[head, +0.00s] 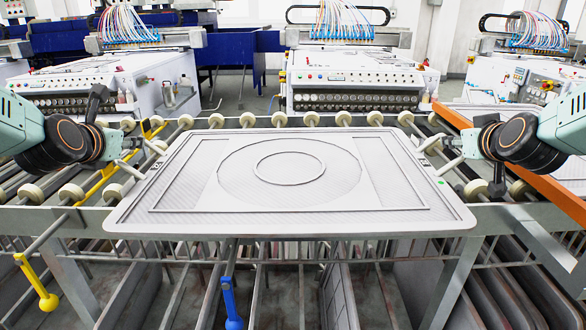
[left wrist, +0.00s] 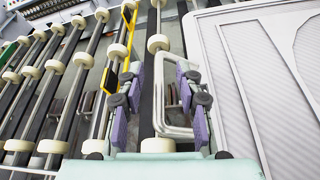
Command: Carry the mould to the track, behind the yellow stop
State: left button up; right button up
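A yellow bar (head: 108,172) with black pads lies left of the mould.
The roller track (head: 32,192) runs on to the left of the mould. A yellow-ended lever (head: 40,290) and a blue-ended lever (head: 230,300) hang at the front. An orange rail (head: 545,187) is at the right. White machines (head: 350,78) with tubes stand behind.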

pick_arm(q)
jog(key=shift+w+f, duration=0.4)
jog(key=shift+f, duration=0.05)
jog(key=shift+o, duration=0.6)
jog(key=shift+s+r, duration=0.25)
jog(key=shift+s, duration=0.05)
jog(key=shift+o, duration=0.9)
jog(key=o, duration=0.5)
jog(key=shift+w+f, duration=0.15)
jog(key=shift+w, duration=0.05)
jog(key=shift+s, duration=0.1)
pick_arm(e)
jog(key=shift+w+f, duration=0.25)
jog(key=shift+f, duration=0.05)
pick_arm(q)
jog(key=v, duration=0.7)
jog(key=shift+s, duration=0.15)
